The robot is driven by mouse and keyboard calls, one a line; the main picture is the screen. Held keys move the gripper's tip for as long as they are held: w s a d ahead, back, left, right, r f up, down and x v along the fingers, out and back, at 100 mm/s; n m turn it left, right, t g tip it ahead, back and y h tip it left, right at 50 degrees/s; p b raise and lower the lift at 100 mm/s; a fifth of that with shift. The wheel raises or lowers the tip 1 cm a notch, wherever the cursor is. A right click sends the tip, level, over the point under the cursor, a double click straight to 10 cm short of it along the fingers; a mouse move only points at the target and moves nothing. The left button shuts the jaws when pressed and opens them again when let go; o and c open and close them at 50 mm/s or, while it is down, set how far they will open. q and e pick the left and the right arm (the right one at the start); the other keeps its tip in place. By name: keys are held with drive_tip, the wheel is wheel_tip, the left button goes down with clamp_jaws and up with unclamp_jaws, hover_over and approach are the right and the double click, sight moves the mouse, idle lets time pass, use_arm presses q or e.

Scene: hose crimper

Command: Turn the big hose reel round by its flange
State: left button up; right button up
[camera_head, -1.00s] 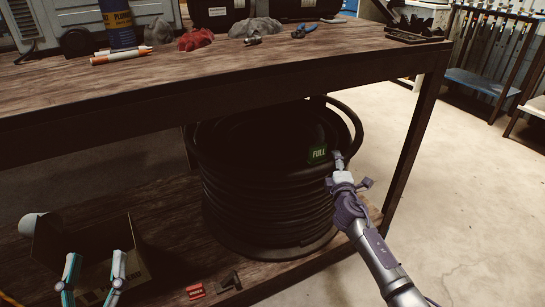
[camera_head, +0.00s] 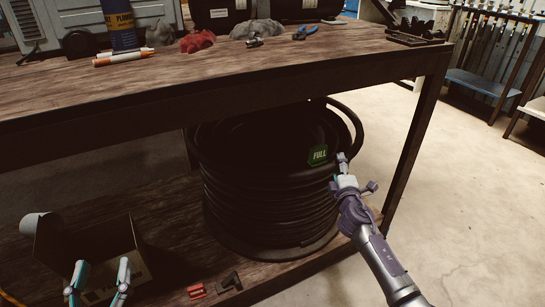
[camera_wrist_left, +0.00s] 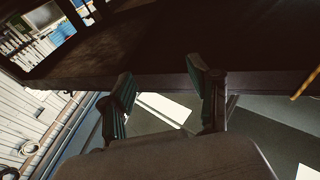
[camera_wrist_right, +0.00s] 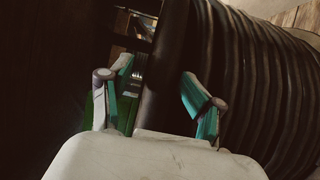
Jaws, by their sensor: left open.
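The big black hose reel (camera_head: 265,200) stands on the lower shelf under the workbench, wound with black hose. Its upper flange (camera_head: 352,118) is a dark rim, and a green tag reading FULL (camera_head: 318,155) shows near its right side. My right gripper (camera_head: 342,165) is at the right edge of the reel. In the right wrist view its fingers (camera_wrist_right: 160,95) are apart, with the dark flange (camera_wrist_right: 172,50) running between them; contact cannot be told. My left gripper (camera_head: 98,275) is open and empty, low at the left, in front of an open box.
The open cardboard box (camera_head: 140,262) is on the shelf at the left. A red item (camera_head: 196,291) and a dark bracket-like piece (camera_head: 231,282) lie at the shelf's front edge. The bench top (camera_head: 230,70) overhangs the reel; a table leg (camera_head: 415,150) stands right of it.

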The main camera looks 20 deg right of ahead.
use_arm(q)
drive_tip(key=f+g, duration=0.1)
drive_tip(key=f, duration=0.1)
drive_tip(key=f+g, duration=0.1)
drive_tip(key=f, duration=0.1)
drive_tip(key=a+f+g+y+p, duration=0.1)
drive_tip(key=shift+s+f+g, duration=0.1)
drive_tip(key=shift+f+g, duration=0.2)
drive_tip(key=shift+f, duration=0.1)
use_arm(e)
drive_tip(key=s+d, duration=0.1)
drive_tip(key=s, duration=0.5)
drive_tip(key=shift+s+f, duration=0.15)
drive_tip(key=shift+s, duration=0.25)
use_arm(q)
drive_tip(key=shift+r, duration=0.1)
